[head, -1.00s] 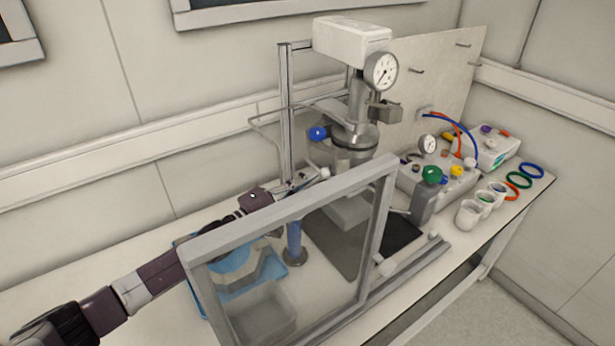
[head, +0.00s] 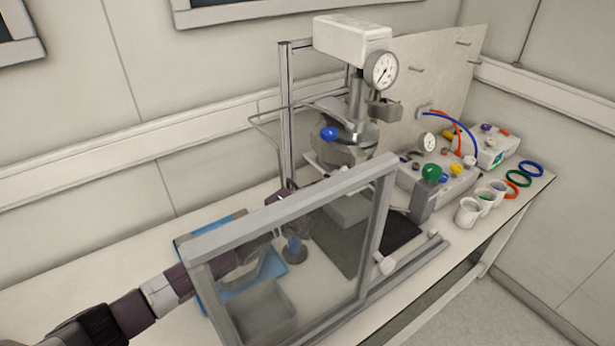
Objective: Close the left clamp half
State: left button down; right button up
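The reactor vessel stands under the white drive head (head: 352,40), against a metal post. A blue knob (head: 328,133) sits at its left front, beside a grey metal band (head: 350,153) that looks like the left clamp half, lying against the vessel. Whether the band is fully shut is too small to tell. My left gripper (head: 287,203) is below and left of the band, partly behind the clear shield and its frame, apart from the knob. Its fingers are too obscured to tell open from shut. My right gripper is not in view.
The grey-framed clear shield (head: 290,212) stands in front of the reactor. A blue tray (head: 190,240) lies behind its left side.

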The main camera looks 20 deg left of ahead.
pick_arm(q)
jog(key=w+d+b, duration=0.1)
jog(key=w+d, duration=0.1)
jog(key=d, duration=0.3)
jog(key=shift+w+d, duration=0.2)
jog(key=shift+d, duration=0.05)
jog(key=shift+s+f, duration=0.1)
